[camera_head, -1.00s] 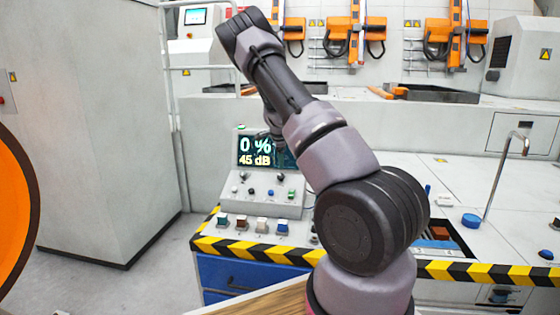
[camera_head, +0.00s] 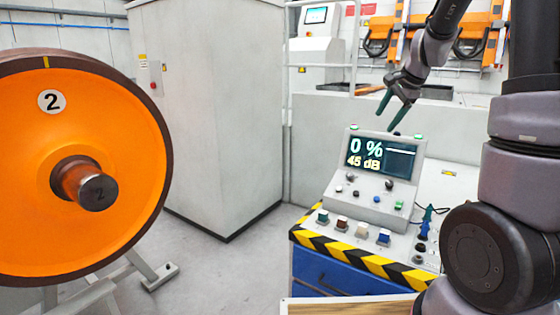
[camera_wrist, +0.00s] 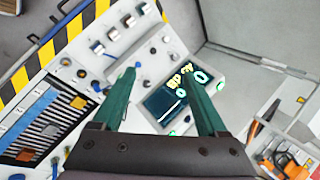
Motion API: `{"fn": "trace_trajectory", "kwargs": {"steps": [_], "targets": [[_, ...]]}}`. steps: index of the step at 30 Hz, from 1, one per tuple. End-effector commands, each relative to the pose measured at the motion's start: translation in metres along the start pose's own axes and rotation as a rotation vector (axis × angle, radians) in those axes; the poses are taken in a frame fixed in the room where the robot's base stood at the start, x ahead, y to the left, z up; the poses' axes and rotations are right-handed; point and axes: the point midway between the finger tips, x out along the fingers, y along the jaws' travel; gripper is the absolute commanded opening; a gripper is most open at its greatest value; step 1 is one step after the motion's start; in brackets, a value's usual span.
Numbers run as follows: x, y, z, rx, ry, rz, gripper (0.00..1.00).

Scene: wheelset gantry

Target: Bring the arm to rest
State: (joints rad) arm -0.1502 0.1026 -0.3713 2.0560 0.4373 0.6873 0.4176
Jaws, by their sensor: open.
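My gripper (camera_head: 393,112) is in the air just above and behind the control console (camera_head: 372,183) in the head view. Its two green fingers point down and stand apart, with nothing between them. In the wrist view my gripper (camera_wrist: 163,98) shows its open fingers in front of the console's display (camera_wrist: 177,100). The head view display (camera_head: 382,158) reads 0 % and 45 dB. My arm is raised at the right of the head view, with its upper links cut off by the top edge.
An orange wheel (camera_head: 75,125) marked 2 stands at the left. A grey cabinet (camera_head: 215,105) stands behind it. The bench has a striped edge (camera_head: 350,260), several coloured buttons and blue drawers (camera_head: 330,275). Orange equipment (camera_head: 380,35) hangs on the back wall. The floor (camera_head: 225,265) between is clear.

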Motion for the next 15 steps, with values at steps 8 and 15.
{"fn": "trace_trajectory", "kwargs": {"steps": [8, 15], "targets": [[-0.111, 0.049, 0.085, -0.367, -0.048, -0.074, 0.76], [-0.17, 0.116, 0.141, -0.697, 0.004, -0.085, 0.76]]}}
